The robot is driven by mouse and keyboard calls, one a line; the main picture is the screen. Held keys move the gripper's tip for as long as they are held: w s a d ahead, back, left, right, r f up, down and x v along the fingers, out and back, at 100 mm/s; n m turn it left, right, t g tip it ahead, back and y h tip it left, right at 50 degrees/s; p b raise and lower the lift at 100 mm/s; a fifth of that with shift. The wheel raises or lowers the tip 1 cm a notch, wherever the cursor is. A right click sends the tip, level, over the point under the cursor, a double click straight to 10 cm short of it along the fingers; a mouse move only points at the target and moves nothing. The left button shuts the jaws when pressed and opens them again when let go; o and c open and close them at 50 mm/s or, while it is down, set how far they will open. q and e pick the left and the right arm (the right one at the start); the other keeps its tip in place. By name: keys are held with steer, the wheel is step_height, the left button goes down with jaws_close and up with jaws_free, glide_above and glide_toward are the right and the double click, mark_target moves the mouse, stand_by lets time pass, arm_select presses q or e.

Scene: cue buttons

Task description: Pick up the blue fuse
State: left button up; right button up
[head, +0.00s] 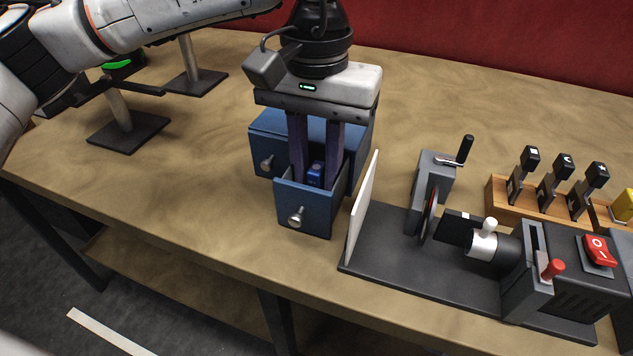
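The blue fuse (315,174) is a small bright blue block inside the pulled-out drawer (304,208) of a blue cabinet (270,131). My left gripper (316,182) points straight down into this drawer. Its two fingers are apart, one on the left and one on the right of the fuse. A gap seems to show between the fingers and the fuse, and the fingertips are partly hidden by the drawer front. My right gripper is not in the head view.
Right of the drawer stands a white upright panel (361,208) on a dark base with a crank device (432,192) and a red switch (600,250). Several black-handled tools stand in a wooden rack (500,198). Stands (125,125) are at the left. The table front left is clear.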

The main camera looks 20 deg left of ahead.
mark_target(316, 167)
arm_select(q)
steer(key=shift+f, duration=0.2)
jaws_close()
step_height(316, 167, up, 10)
steer(key=shift+r+p, duration=0.1)
steer(key=shift+p, duration=0.35)
